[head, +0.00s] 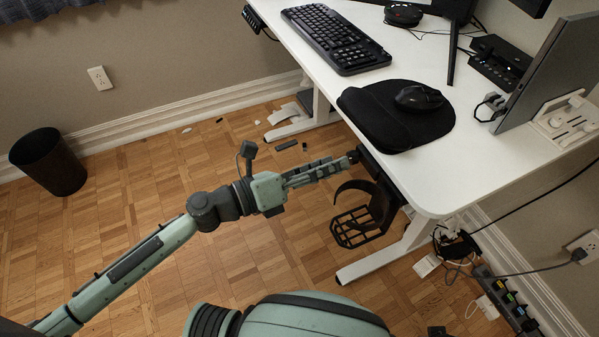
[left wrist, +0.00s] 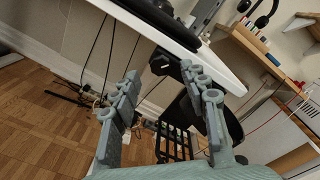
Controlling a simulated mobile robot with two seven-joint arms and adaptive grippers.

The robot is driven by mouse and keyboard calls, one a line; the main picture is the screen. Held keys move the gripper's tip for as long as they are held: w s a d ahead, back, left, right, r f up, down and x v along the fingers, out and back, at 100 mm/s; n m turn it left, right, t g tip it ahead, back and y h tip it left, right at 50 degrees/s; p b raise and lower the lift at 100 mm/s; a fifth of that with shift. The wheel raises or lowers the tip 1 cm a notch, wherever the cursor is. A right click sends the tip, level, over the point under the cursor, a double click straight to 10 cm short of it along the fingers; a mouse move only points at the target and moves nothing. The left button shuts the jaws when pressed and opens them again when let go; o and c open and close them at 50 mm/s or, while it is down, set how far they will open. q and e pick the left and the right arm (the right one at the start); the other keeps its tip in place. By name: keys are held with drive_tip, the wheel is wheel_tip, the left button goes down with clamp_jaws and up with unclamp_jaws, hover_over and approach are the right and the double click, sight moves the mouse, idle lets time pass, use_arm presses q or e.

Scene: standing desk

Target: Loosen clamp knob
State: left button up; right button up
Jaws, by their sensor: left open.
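The small black clamp knob (head: 353,157) sits at the near edge of the white desk, on a black clamp (head: 378,170) under the desktop. My left gripper (head: 340,166) reaches from the left with its fingertips close to the knob. In the left wrist view, its two grey fingers (left wrist: 160,72) are spread apart. The dark knob (left wrist: 160,64) shows between and beyond the fingertips, under the desk edge. I cannot tell whether a finger touches it. My right gripper is not in view.
A black holder (head: 362,228) with a curved band and wire basket hangs below the clamp. The white desktop (head: 465,160) bears a mouse mat (head: 385,120) and keyboard (head: 335,38). A desk foot (head: 372,262) stands to the right.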

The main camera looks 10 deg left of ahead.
use_arm(q)
drive_tip(key=v, duration=0.8)
drive_tip(key=shift+a, duration=0.2)
drive_tip(key=shift+s, duration=0.2)
